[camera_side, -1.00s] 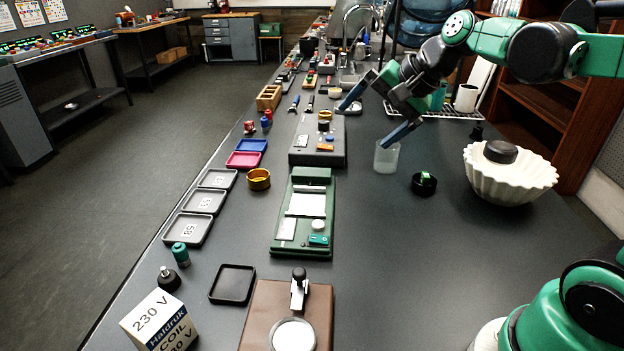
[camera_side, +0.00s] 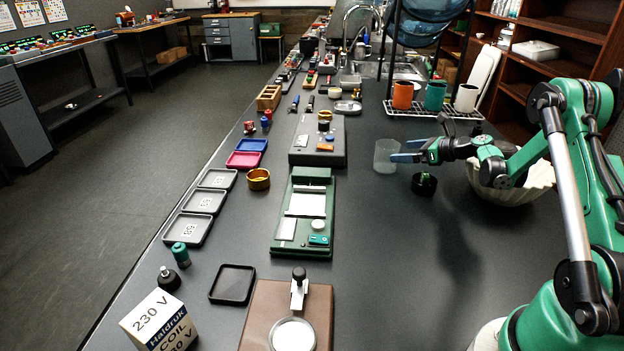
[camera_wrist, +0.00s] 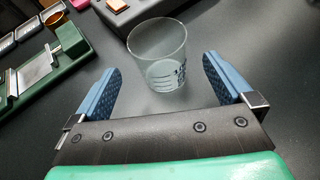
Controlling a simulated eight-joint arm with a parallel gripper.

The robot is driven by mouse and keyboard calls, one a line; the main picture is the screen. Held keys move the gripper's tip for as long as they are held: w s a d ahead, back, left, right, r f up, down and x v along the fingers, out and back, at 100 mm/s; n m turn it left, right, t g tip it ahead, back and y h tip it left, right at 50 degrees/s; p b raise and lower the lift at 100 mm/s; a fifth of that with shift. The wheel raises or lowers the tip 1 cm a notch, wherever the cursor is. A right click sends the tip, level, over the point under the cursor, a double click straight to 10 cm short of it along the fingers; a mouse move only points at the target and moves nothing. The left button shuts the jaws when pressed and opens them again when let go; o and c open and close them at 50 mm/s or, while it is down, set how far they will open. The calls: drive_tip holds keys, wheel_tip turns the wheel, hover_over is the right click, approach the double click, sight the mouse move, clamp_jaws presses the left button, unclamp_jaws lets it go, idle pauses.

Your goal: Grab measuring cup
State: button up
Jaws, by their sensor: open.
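The measuring cup (camera_side: 386,155) is a clear, slightly frosted cup standing upright on the dark bench, right of the grey device. In the wrist view the measuring cup (camera_wrist: 159,56) stands just beyond my fingertips, roughly centred between them, with markings on its lower side. My gripper (camera_side: 400,151) is level and points left at the cup from its right side. In the wrist view my gripper (camera_wrist: 162,72) has its two blue padded fingers wide apart, with nothing between them. In the side view the fingers overlap the cup's right edge, and I cannot tell whether they touch it.
A black round dish (camera_side: 424,185) with a green item sits just below my gripper. A white fluted bowl (camera_side: 513,194) is partly hidden behind my arm. A rack (camera_side: 432,109) with mugs stands behind. A green device (camera_side: 303,215) and a grey device (camera_side: 318,141) lie left.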

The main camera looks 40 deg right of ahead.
sight(398, 152)
drive_tip(key=x, duration=0.5)
drive_tip(key=shift+w+a+f, duration=0.1)
drive_tip(key=shift+w+f, duration=0.1)
drive_tip(key=shift+f, duration=0.05)
drive_tip(key=shift+c, duration=0.2)
drive_tip(key=c, duration=1.1)
drive_tip(key=shift+c, duration=0.2)
drive_tip(key=shift+r, duration=0.15)
